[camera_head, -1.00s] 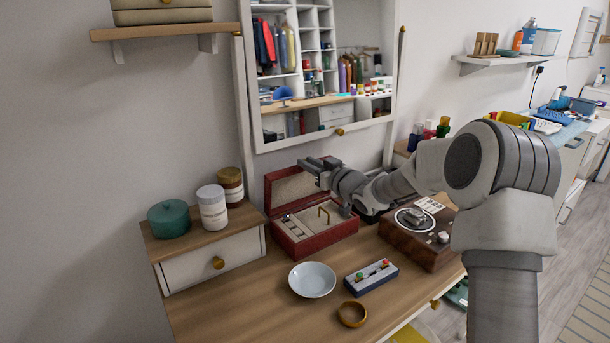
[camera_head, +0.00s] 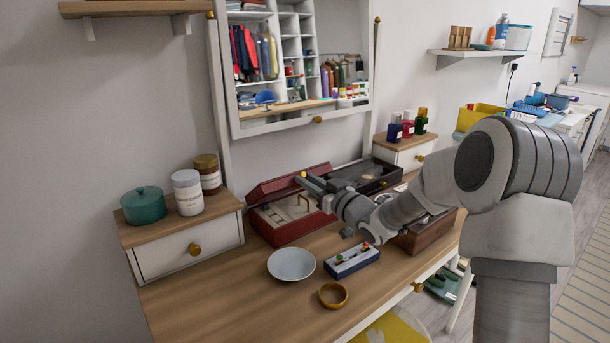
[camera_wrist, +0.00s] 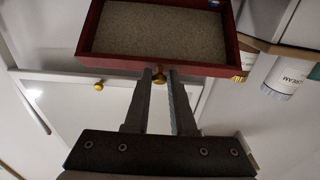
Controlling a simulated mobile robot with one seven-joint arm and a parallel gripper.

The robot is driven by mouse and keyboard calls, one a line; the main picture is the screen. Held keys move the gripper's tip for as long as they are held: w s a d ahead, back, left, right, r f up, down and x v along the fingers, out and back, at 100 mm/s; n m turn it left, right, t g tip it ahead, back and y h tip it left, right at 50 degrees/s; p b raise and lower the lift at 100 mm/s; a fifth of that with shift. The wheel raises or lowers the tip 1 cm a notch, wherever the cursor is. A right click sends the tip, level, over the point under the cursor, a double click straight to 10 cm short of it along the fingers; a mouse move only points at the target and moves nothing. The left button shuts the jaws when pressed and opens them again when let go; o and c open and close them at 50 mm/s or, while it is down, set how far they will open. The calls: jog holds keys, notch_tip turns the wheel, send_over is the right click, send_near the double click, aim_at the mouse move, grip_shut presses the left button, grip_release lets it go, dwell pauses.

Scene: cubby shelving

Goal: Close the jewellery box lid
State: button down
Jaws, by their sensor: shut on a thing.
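The red jewellery box (camera_head: 284,236) stands on the wooden table against the wall, with a pale lined interior and a gold piece inside. Its red lid (camera_head: 288,183) is raised and tilts forward over the box. In the wrist view the lid (camera_wrist: 87,30) shows its beige lining and red rim at the top. My gripper (camera_head: 308,180) is at the lid's front edge. In the wrist view my gripper (camera_wrist: 160,76) is shut on the small gold knob (camera_wrist: 159,77) of the lid, between the fingertips. My wrist hides the box's right side in the head view.
A dark open case (camera_head: 373,188) and a brown wooden box (camera_head: 425,236) are at right. A drawer unit with jars (camera_head: 190,256) stands left.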

jog(key=shift+s+d+f, duration=0.1)
jog(key=shift+s+f, duration=0.05)
jog(key=shift+f, duration=0.35)
jog(key=shift+s+d+f, duration=0.1)
jog(key=shift+s+f, duration=0.05)
jog(key=shift+f, duration=0.3)
jog(key=shift+a, duration=0.1)
jog(key=c, duration=0.8)
grip_release()
jog(key=shift+o, duration=0.2)
jog(key=shift+r, duration=0.15)
jog(key=shift+w+r, duration=0.1)
jog(key=p+v, duration=0.3)
jog(key=v, duration=1.4)
jog(key=shift+s, duration=0.2)
